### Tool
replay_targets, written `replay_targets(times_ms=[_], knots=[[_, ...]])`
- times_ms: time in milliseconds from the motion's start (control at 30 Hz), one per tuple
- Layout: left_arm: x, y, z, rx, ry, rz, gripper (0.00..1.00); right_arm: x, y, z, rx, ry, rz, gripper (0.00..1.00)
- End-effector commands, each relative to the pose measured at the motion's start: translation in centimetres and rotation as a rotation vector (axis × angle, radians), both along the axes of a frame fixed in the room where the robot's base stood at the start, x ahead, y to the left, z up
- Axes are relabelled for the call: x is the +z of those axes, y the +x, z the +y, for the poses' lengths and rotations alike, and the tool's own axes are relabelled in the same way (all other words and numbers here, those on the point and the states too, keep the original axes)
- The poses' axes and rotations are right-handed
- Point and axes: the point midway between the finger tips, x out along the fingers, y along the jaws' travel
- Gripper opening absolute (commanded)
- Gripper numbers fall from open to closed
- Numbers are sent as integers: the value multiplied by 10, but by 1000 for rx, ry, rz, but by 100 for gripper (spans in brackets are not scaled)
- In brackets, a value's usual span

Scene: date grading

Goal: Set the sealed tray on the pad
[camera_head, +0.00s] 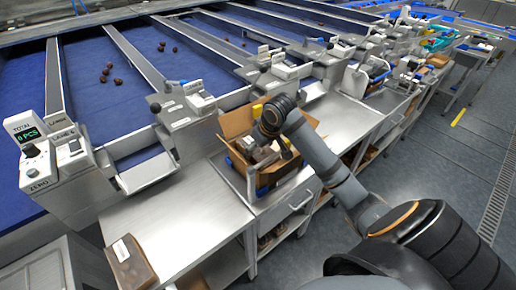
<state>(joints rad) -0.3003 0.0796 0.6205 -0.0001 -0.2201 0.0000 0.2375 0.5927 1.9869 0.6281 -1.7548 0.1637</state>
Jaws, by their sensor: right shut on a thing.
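My right gripper (264,156) is at the open cardboard box (238,124) on the steel bench, pointing down into its mouth. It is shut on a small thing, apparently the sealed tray. My gripper and wrist hide most of that thing, and I cannot tell whether it touches the box. A brown, flat block with a white label (130,264) lies at the near left end of the bench; I cannot tell whether it is a tray or the pad. No other pad can be made out. My left gripper is out of view.
The steel bench (172,222) is bare between the labelled block and the box. Blue sorting belts (108,88) with a few dates run behind. A counter reading 8 PCS (25,132) stands at the left. Grey floor (440,160) is free at the right.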

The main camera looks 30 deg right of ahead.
Motion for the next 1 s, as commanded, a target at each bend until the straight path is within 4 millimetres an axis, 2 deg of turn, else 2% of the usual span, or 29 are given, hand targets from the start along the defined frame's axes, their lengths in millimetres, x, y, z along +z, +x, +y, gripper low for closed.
replay_targets(times_ms=[1000], knots=[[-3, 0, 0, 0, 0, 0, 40, -12, 0, 0, 1, 0, 0, 31]])
